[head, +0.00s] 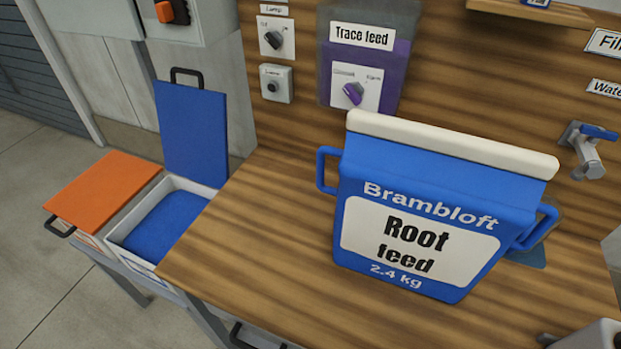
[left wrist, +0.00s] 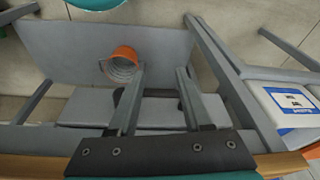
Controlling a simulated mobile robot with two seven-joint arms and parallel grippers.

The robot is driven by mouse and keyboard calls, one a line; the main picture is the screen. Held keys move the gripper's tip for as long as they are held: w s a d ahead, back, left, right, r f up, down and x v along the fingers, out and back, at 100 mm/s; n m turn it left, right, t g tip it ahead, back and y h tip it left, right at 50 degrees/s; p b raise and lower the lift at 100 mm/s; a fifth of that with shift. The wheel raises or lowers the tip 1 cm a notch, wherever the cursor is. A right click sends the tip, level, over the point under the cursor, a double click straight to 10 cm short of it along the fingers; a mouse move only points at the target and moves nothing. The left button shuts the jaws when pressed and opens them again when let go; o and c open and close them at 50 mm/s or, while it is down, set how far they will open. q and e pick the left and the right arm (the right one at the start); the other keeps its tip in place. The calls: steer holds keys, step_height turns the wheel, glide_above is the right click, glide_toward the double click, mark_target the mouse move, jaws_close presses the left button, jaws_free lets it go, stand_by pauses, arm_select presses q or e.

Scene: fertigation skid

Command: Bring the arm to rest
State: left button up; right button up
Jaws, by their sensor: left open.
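My left gripper (left wrist: 159,75) shows in the left wrist view, with its two fingers apart and nothing between them. It hangs over grey shelf-like surfaces. The left arm and gripper do not show in the head view. My right gripper is not seen clearly in either view.
A blue Root feed tub (head: 415,225) stands on the wooden bench (head: 245,250). At left are an open box with a raised blue lid (head: 192,132) and a closed orange lid (head: 103,190). An orange-rimmed container (left wrist: 123,62) sits near my left finger in the wrist view.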

arm_select(q)
steer(key=s+a+f+b, duration=0.1)
steer(key=s+f+b, duration=0.1)
steer(key=s+f, duration=0.3)
steer(key=s+a+f+g+b, duration=0.1)
steer(key=s+f, duration=0.5)
steer(key=f, duration=0.6)
steer(key=s+a+f+b, duration=0.1)
steer(key=s+f+b, duration=0.2)
steer(key=s+f, duration=0.3)
step_height(320, 180, down, 3)
steer(key=shift+s+f+g+b, duration=0.1)
steer(key=shift+s+g+b, duration=0.1)
steer(key=shift+g+b, duration=0.1)
